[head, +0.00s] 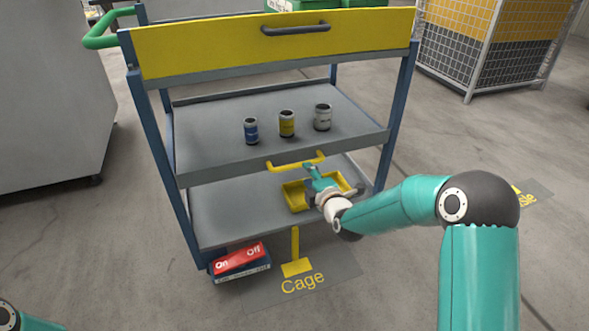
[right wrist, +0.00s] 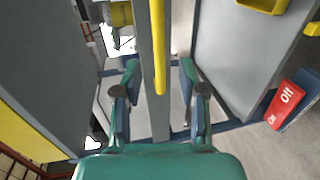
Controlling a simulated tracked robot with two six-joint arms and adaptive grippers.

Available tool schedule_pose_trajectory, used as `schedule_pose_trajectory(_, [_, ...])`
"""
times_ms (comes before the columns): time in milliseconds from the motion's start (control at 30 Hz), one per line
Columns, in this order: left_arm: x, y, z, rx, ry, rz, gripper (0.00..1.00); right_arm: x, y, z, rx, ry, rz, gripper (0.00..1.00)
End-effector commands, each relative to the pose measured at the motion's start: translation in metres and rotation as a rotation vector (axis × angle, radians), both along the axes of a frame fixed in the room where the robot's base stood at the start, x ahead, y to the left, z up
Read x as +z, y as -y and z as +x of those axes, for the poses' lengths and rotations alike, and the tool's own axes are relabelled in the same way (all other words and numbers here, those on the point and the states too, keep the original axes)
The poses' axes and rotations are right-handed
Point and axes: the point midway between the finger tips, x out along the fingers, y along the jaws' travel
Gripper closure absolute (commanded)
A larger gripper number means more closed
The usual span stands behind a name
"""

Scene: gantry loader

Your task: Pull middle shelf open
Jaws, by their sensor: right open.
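The middle shelf (head: 215,135) is a grey tray in a blue-framed cart, with a yellow bar handle (head: 283,166) on its front edge. The shelf appears in line with the cart's frame. My right gripper (head: 311,172) is at the handle's right part, just in front of the shelf edge. In the right wrist view, my right gripper (right wrist: 159,78) has its two fingers apart, and the yellow handle (right wrist: 158,45) runs between them. Neither finger clearly touches it. My left gripper is out of view; only a bit of teal arm shows at the lower left.
Blue (head: 251,131), yellow (head: 287,124) and grey (head: 323,117) cans stand on the middle shelf. A yellow bin (head: 295,195) sits on the lower shelf. A red On/Off box (head: 240,260) is at the cart's lower front. The floor in front is mostly clear.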

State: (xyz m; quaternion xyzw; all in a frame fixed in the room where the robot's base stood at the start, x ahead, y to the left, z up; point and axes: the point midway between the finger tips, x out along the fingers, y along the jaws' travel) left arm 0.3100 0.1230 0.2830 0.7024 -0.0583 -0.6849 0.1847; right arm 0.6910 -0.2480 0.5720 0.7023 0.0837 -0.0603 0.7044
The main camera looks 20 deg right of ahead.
Motion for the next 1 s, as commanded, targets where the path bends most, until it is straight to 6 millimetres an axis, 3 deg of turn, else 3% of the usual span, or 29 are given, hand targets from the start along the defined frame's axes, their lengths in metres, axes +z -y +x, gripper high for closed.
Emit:
schedule_pose_trajectory(200, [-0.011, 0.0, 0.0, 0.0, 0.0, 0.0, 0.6, -0.011, -0.003, 0.04, 0.001, 0.0, 0.001, 0.59])
schedule_pose_trajectory(400, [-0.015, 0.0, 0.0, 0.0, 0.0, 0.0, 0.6, -0.015, -0.004, 0.063, 0.002, -0.001, 0.002, 0.59])
schedule_pose_trajectory(867, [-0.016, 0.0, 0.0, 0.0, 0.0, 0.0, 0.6, -0.015, -0.004, 0.072, 0.002, -0.001, 0.002, 0.59])
schedule_pose_trajectory(1000, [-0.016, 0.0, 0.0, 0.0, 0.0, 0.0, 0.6, -0.015, -0.004, 0.072, 0.003, -0.001, 0.002, 0.8])
